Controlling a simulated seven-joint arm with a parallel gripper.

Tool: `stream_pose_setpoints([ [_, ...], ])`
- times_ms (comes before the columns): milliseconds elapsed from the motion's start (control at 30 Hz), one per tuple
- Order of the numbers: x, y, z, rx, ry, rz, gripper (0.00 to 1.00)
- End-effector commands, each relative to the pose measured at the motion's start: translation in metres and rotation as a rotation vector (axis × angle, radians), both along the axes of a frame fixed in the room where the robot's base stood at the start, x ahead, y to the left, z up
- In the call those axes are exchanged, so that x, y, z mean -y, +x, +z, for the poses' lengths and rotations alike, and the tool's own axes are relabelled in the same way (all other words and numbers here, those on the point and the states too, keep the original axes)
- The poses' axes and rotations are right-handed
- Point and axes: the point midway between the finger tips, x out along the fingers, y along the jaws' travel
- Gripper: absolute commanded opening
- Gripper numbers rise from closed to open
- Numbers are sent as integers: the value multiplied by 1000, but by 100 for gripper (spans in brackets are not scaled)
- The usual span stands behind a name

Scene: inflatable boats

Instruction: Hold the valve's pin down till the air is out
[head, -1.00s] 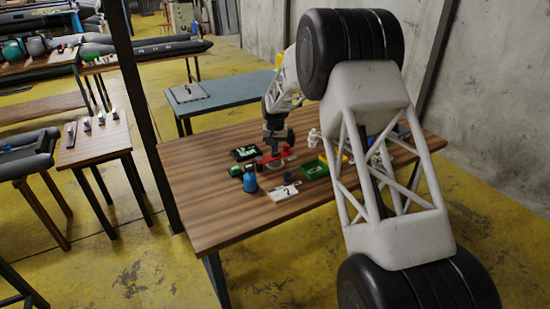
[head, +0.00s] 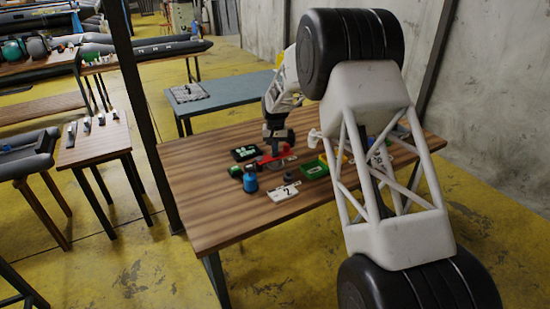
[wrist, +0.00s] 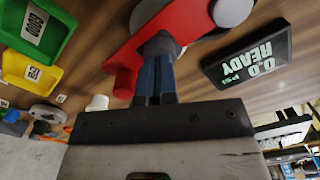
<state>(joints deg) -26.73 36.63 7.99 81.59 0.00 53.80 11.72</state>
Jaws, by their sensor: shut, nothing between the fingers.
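My gripper (wrist: 158,60) has its two blue fingers together, pointing at a red part (wrist: 130,50) on the table. Grey round pieces (wrist: 232,10) sit at the red part's end; the valve's pin is not distinguishable. In the head view my gripper (head: 275,149) is above the red part (head: 270,163) on the wooden table (head: 215,215). A black display (wrist: 247,52) beside it reads "0.0 psi READY", upside down in the wrist view.
A green tray (head: 315,170) and a yellow tray (head: 345,155) stand right of the red part. A blue bottle-like object (head: 250,183), a card marked 2 (head: 284,193) and a small dark disc (head: 290,177) are in front. The table's left part is clear.

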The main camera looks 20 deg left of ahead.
Motion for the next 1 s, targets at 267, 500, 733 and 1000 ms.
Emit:
stream_pose_setpoints([
  [267, 0, 0, 13, 0, 0, 0, 0],
  [500, 0, 0, 29, 1, 0, 0, 0],
  [733, 0, 0, 43, 0, 0, 0, 0],
  [1000, 0, 0, 52, 0, 0, 0, 0],
])
